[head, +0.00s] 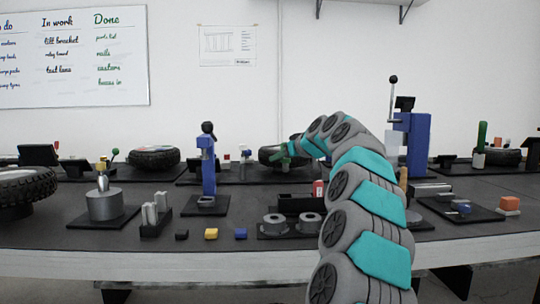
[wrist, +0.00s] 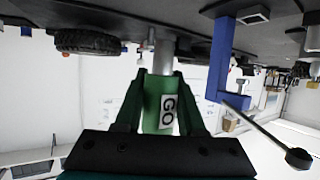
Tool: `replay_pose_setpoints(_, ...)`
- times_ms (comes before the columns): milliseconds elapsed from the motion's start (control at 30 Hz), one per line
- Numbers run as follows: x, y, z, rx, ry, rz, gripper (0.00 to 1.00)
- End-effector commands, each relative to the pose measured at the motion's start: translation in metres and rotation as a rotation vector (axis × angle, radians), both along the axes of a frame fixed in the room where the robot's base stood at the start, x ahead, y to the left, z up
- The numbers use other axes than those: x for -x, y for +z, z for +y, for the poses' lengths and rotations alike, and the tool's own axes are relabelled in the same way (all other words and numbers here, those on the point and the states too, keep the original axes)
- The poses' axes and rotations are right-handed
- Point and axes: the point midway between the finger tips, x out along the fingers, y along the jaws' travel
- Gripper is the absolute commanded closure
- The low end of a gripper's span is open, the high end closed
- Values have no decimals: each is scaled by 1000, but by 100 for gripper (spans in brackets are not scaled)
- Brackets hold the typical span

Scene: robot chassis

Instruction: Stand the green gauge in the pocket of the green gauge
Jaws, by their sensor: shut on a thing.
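My gripper (wrist: 160,88) is shut on the green gauge (wrist: 153,112), which has a white GO label and a plain silver cylindrical end. The wrist view is upside down; the silver end points toward the bench. In the head view my gripper (head: 287,156) is small and partly hidden by my arm, above the back of the bench near a wheel. A dark block (head: 296,205) with a red and white piece (head: 318,188) stands at mid bench, partly behind my arm. I cannot tell whether it has the green gauge's pocket.
A blue press (head: 208,172) stands left of my arm and a taller blue lever press (head: 415,143) to the right. Grey rings (head: 273,225) lie in front of the dark block. Wheels (head: 154,158) and a grey cylinder fixture (head: 104,204) stand at left.

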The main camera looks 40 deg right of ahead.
Motion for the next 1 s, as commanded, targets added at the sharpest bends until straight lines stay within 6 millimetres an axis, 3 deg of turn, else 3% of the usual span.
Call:
replay_pose_setpoints(367,0,-14,0,-2,1,1,100)
replay_pose_setpoints(1000,0,-61,1,-2,1,1,100)
